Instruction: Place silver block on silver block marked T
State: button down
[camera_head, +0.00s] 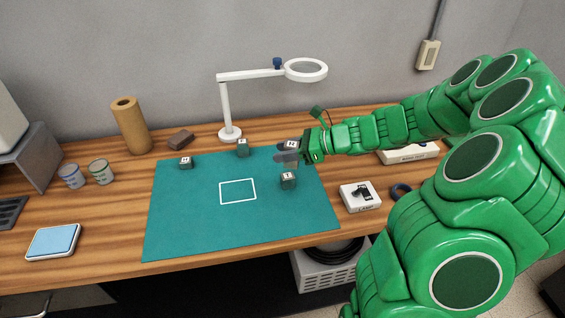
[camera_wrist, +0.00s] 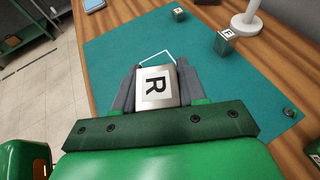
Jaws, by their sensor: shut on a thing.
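My gripper (camera_head: 289,153) is shut on a block with a white top marked R (camera_wrist: 156,86), held between grey fingers above the mat's right part. The wrist view also shows the left block (camera_wrist: 179,15) and the back block (camera_wrist: 224,42). Their letters are too small to read surely, so I cannot tell which is T.
The green mat (camera_head: 190,215) bears a white outlined rectangle (camera_head: 238,191), empty inside. A white magnifier lamp (camera_head: 228,105) stands behind it. A brown roll (camera_head: 130,125), two cups (camera_head: 85,174) and a blue-topped pad (camera_head: 54,242) are left; a white box (camera_head: 360,197) is right.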

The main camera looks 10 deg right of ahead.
jog(key=shift+w+f, duration=1)
jog(key=shift+f, duration=0.25)
jog(key=shift+w+f, duration=1)
jog(key=shift+f, duration=1.6)
jog(key=shift+f, duration=0.15)
jog(key=c, duration=0.6)
grip_release()
jog(key=shift+c, duration=0.2)
